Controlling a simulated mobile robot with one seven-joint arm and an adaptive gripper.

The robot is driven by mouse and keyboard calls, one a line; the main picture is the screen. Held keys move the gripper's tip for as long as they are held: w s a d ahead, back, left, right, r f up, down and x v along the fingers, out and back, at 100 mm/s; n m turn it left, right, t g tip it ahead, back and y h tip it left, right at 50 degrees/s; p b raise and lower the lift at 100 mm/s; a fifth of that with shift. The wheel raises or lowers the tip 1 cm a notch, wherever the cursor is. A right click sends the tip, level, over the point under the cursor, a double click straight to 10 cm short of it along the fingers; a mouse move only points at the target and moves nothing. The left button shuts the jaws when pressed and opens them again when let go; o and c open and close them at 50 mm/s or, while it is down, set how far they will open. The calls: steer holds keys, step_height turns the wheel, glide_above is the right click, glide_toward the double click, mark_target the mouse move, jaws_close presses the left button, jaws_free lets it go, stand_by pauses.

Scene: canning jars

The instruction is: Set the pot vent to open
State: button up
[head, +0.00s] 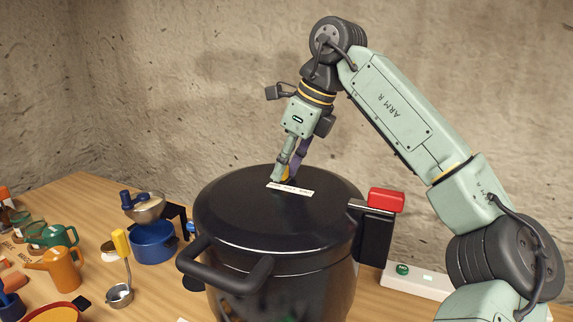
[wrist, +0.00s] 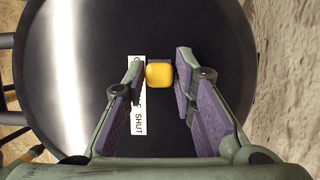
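The large black pot (head: 283,280) stands on the table with its dark lid (head: 235,205) on. On the lid is a white label strip (head: 302,192); in the wrist view the label (wrist: 138,122) reads "SHUT" at its lower end, with the upper word mostly hidden by a finger. A yellow vent knob (wrist: 159,73) sits beside the label's upper end. My gripper (wrist: 161,66) is low over the lid, its fingers on either side of the knob. A narrow gap seems to show on each side, so the fingers look open. In the head view my gripper (head: 283,180) mostly hides the knob.
Left on the wooden table are a blue pot (head: 153,243), an orange watering can (head: 60,270), and a ladle (head: 120,293). A rough wall stands behind.

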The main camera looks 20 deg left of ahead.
steer(key=shift+o, duration=1.4)
steer(key=shift+d+r, duration=0.1)
steer(key=v, duration=1.1)
steer(key=shift+r, duration=0.4)
steer(key=shift+d, duration=0.1)
